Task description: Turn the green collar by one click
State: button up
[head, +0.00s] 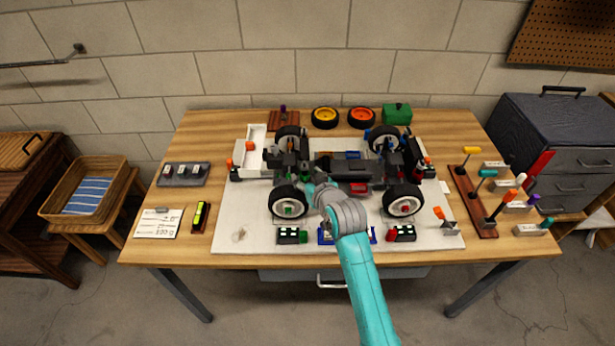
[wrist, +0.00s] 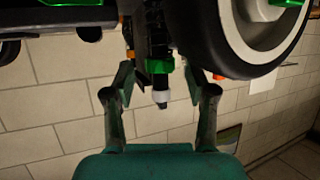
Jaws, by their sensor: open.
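My gripper (wrist: 159,80) is open, with one finger on each side of the shaft. Gaps show between the fingers and the collar, so they look apart; depth is hard to judge. In the head view my gripper (head: 315,190) is beside the near left wheel (head: 289,202) of the racecar (head: 350,172). I cannot make out the collar for certain there.
In the wrist view a large tire (wrist: 215,40) is close beside the right finger. The car stands over a pale mat (head: 240,215) on a wooden table (head: 150,247). Small dark-and-green blocks (head: 290,236) lie in front. A tool rack (head: 473,205) stands at right.

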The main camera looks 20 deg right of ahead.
jog(key=v, duration=1.2)
